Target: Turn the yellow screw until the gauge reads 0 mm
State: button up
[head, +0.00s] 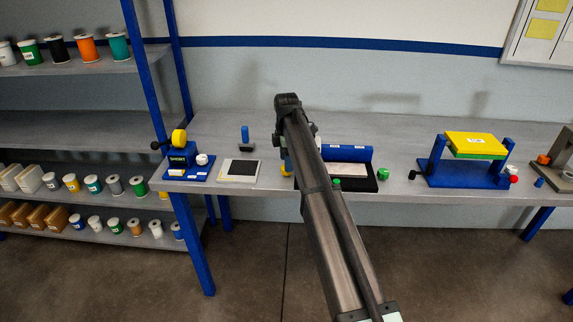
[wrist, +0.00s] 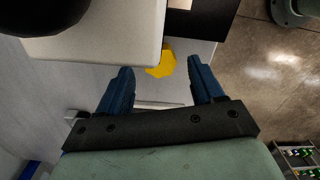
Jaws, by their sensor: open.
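The yellow screw (wrist: 161,64) shows as a faceted yellow head in the wrist view, partly covered by a pale block above it. My gripper (wrist: 158,70) has its two blue fingers spread apart, one on each side of the screw head in the picture. Bare gaps show between the fingers and the head; I cannot tell how far apart they are in depth. In the head view my arm covers much of the apparatus, and a small yellow piece (head: 286,169) shows at its left edge. No gauge reading can be made out in either view.
The pale block (wrist: 95,35) fills the wrist view's upper left. A dark-screened pad (head: 242,171) lies to the left. A green cup (head: 383,174) stands near the tray.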

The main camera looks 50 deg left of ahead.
notch_tip(320, 180, up, 11)
dwell(0.4)
jog(key=shift+w+r, duration=0.1)
dwell(0.4)
